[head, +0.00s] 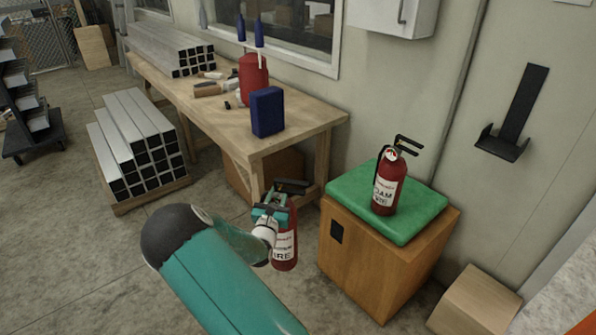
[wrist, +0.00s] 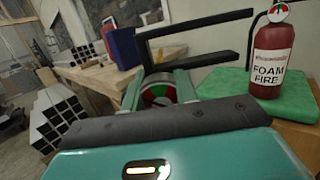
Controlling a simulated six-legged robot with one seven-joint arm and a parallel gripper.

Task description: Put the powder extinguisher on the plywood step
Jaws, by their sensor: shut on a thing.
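My gripper (head: 274,206) is shut on a red extinguisher (head: 286,250), gripping it near its black top handle. It hangs upright between the workbench and the wooden cabinet, seemingly clear of the floor. Its label shows "FIRE"; the word above is too small to read. In the wrist view its black handle (wrist: 195,48) and round gauge show at the jaws, and its body is hidden. A second red extinguisher (head: 388,185), labelled "FOAM FIRE" in the wrist view (wrist: 270,62), stands on a green pad. A pale plywood-coloured block (head: 474,302), which looks like the step, sits on the floor at lower right.
The green pad (head: 425,217) lies on a wooden cabinet (head: 365,268) between my gripper and the pale block. The workbench (head: 300,118) carries a blue box (head: 267,112) and a red container (head: 253,80). An empty black bracket (head: 517,115) is on the wall. Stacked aluminium tubes (head: 140,150) stand left.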

